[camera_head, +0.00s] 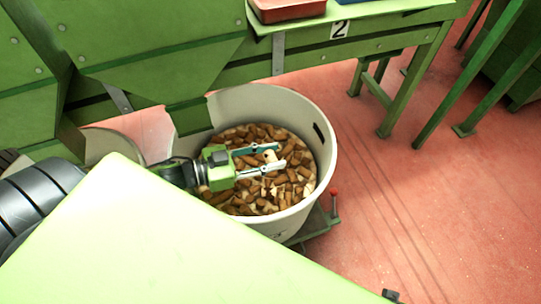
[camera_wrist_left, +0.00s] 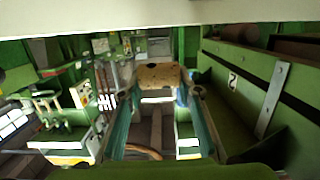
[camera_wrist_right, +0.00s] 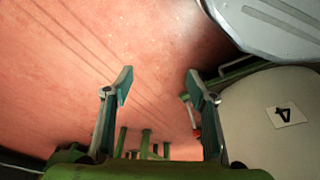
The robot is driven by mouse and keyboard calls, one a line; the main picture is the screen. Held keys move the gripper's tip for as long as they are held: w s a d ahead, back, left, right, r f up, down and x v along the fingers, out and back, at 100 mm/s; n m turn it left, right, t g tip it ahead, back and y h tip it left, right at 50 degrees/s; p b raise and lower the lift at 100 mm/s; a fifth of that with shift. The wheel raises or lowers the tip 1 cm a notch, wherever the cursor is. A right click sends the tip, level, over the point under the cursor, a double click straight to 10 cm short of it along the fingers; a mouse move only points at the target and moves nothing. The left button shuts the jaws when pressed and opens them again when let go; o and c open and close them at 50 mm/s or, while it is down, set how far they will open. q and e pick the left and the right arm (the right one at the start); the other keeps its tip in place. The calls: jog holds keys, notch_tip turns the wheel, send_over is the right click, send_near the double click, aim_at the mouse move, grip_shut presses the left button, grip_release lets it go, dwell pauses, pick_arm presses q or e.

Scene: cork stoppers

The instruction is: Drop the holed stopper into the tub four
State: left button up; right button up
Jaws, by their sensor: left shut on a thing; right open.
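The holed stopper (camera_head: 270,156) is a pale cork piece between the fingertips of my left gripper (camera_head: 272,160). In the left wrist view the stopper (camera_wrist_left: 160,75) shows as tan cork with dark holes, pinched at both sides. My left gripper is shut on it, over the mouth of a large whitish tub (camera_head: 240,108) holding many brown corks. In the right wrist view a whitish tub (camera_wrist_right: 268,135) has a label with a 4, seen upside down. My right gripper (camera_wrist_right: 159,86) is open and empty beside that tub, above the red floor.
A green bench (camera_head: 340,45) with a number 2 label runs behind the tub and carries a red tray (camera_head: 288,8). Green machine panels (camera_head: 150,45) stand at the upper left. The red floor (camera_head: 440,220) at the right is mostly clear.

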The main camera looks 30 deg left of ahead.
pick_arm(q)
notch_tip(320, 180, down, 2)
jog(key=shift+f+b, duration=0.15)
jog(key=shift+b, duration=0.95)
notch_tip(320, 180, down, 3)
jog(key=b, duration=0.3)
pick_arm(e)
notch_tip(320, 180, up, 13)
jog(key=t, duration=0.1)
jog(key=shift+s+d+r, duration=0.15)
jog(key=shift+s+d, duration=0.05)
jog(key=shift+s, duration=0.15)
